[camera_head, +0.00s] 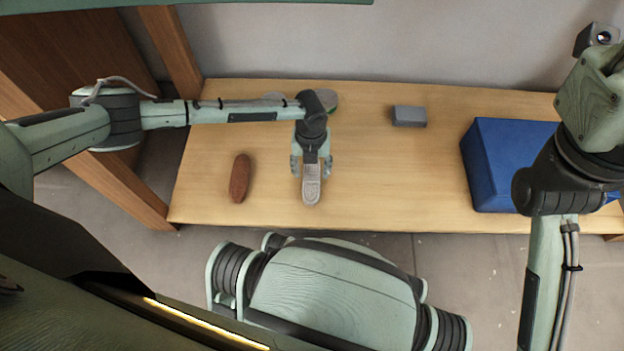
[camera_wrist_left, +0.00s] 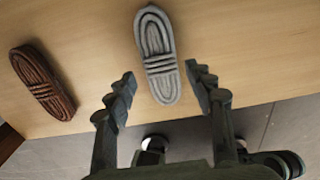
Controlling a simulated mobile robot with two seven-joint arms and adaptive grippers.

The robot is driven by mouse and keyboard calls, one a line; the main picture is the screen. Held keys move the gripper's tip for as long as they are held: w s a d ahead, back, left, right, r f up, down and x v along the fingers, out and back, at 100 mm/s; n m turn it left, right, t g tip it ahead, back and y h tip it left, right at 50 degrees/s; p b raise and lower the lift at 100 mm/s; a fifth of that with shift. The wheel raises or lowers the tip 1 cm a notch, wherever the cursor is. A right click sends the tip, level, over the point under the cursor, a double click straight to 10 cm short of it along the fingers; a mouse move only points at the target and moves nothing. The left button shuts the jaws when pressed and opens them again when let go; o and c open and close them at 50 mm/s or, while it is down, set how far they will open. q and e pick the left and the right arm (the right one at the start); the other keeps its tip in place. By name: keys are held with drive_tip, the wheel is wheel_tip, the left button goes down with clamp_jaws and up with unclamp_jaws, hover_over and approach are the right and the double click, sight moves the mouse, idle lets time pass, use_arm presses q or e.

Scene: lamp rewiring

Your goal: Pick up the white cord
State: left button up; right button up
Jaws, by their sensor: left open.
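The white cord (camera_head: 312,190) is a pale, flat, coiled bundle on the wooden table near its front edge. It also shows in the left wrist view (camera_wrist_left: 157,50), with bands across its middle. My left gripper (camera_head: 312,167) is over the cord and open. In the left wrist view its fingertips (camera_wrist_left: 160,78) stand apart on either side of the cord's near half, with gaps on both sides. The gripper hides the cord's far end in the head view. My right arm stands at the right, but its gripper fingers do not show.
A brown cord bundle (camera_head: 240,178) lies left of the white cord. A small grey box (camera_head: 409,117) sits at the back, and a large blue box (camera_head: 505,165) is at the right. Round things (camera_head: 332,99) are partly hidden behind my left arm. The table's middle is clear.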

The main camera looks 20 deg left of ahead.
sight(312, 178)
use_arm(q)
wheel_tip(312, 178, down, 4)
drive_tip(key=shift+r+b, duration=0.2)
drive_tip(key=shift+b, duration=0.35)
drive_tip(key=shift+w, duration=0.1)
clamp_jaws()
